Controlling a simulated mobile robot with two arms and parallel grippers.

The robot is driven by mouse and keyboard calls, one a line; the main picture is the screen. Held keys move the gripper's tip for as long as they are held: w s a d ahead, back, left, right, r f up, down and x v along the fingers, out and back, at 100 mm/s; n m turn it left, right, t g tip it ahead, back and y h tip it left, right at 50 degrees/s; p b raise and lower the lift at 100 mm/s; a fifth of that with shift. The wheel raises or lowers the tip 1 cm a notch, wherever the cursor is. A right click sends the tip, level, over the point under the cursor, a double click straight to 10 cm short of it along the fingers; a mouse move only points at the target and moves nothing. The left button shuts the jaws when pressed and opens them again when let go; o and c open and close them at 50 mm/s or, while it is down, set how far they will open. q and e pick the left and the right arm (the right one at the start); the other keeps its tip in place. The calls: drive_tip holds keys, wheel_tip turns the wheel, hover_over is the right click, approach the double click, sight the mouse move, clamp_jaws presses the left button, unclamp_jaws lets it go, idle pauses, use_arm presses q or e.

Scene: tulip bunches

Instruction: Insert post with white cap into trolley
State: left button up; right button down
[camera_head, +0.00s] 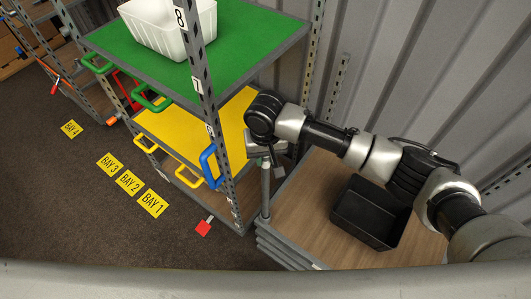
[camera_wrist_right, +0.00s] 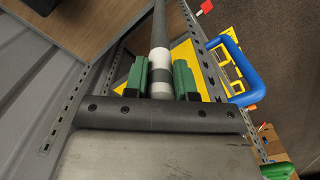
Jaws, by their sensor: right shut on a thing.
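My right gripper (camera_head: 266,153) is shut on the grey post (camera_head: 265,190) near its top. The post hangs upright below it at the left corner of the wood-topped trolley (camera_head: 310,190). I cannot tell whether its lower end is in the trolley or just beside it. In the right wrist view, the green finger pads of my right gripper (camera_wrist_right: 160,80) stand on both sides of the post, and the white cap band (camera_wrist_right: 159,60) shows between them. The trolley's wooden top also shows there (camera_wrist_right: 85,22). My left gripper is not in view.
A shelf rack with a green shelf (camera_head: 245,35) and a yellow shelf (camera_head: 175,125) stands left of the post, close to my gripper. A black bin (camera_head: 370,212) sits on the trolley. A blue handle (camera_head: 208,166) sticks out of the rack. Open floor lies to the left.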

drive_tip(key=shift+f, duration=0.6)
drive_tip(key=c, duration=0.8)
unclamp_jaws()
drive_tip(key=shift+c, duration=0.2)
drive_tip(key=shift+r+p, duration=2.55)
drive_tip(key=shift+p, duration=0.2)
drive_tip(key=shift+f, duration=0.1)
